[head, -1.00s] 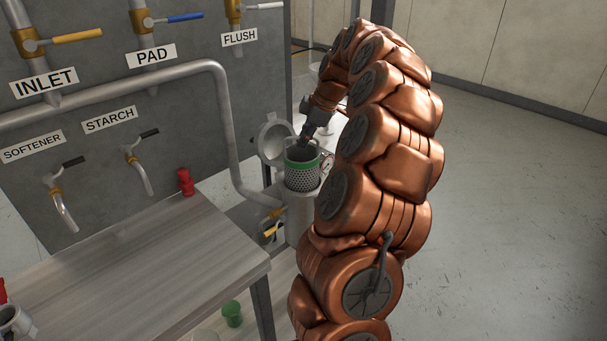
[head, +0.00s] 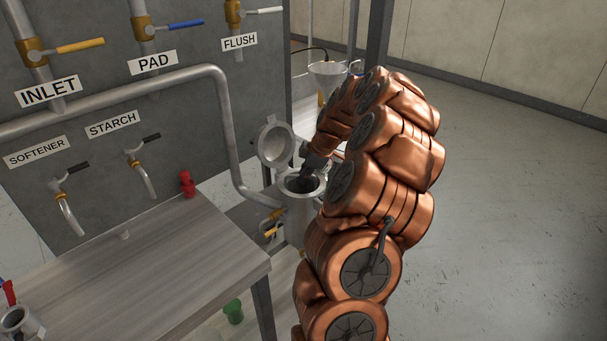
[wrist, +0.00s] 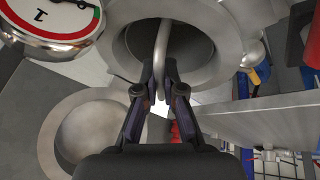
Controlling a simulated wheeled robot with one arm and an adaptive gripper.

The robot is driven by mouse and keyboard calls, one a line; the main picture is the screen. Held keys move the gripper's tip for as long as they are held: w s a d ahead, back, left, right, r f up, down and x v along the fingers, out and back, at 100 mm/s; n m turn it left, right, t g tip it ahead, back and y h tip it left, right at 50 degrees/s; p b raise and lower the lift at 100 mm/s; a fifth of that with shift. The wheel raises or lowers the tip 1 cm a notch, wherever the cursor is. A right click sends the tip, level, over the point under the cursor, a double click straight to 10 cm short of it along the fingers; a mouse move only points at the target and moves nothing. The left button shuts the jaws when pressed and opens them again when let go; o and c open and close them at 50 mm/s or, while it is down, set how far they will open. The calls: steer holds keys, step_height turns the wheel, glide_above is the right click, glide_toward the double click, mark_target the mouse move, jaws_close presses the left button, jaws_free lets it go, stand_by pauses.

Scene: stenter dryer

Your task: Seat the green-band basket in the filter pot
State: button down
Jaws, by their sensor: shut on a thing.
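The filter pot (head: 296,222) stands beyond the table with its round mouth open. Its lid (head: 274,143) is swung up at the back left. My gripper (head: 306,183) reaches down into the pot's mouth. In the wrist view my gripper (wrist: 160,92) is shut on the thin grey bail handle (wrist: 161,50) of the green-band basket. The basket's body and green band are hidden down inside the pot, so I cannot tell whether it rests on the bottom. The pot's rim (wrist: 228,55) surrounds the dark opening in the wrist view.
A dial gauge (wrist: 55,18) sits close beside the pot. A grey pipe (head: 232,150) and a yellow-handled valve (head: 272,216) are left of the pot. Open floor lies right.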

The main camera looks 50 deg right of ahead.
steer(key=c, duration=1.3)
jaws_free()
steer(key=b+v, duration=0.3)
steer(key=v, duration=0.8)
steer(key=shift+s+r, duration=0.15)
steer(key=shift+r, duration=0.25)
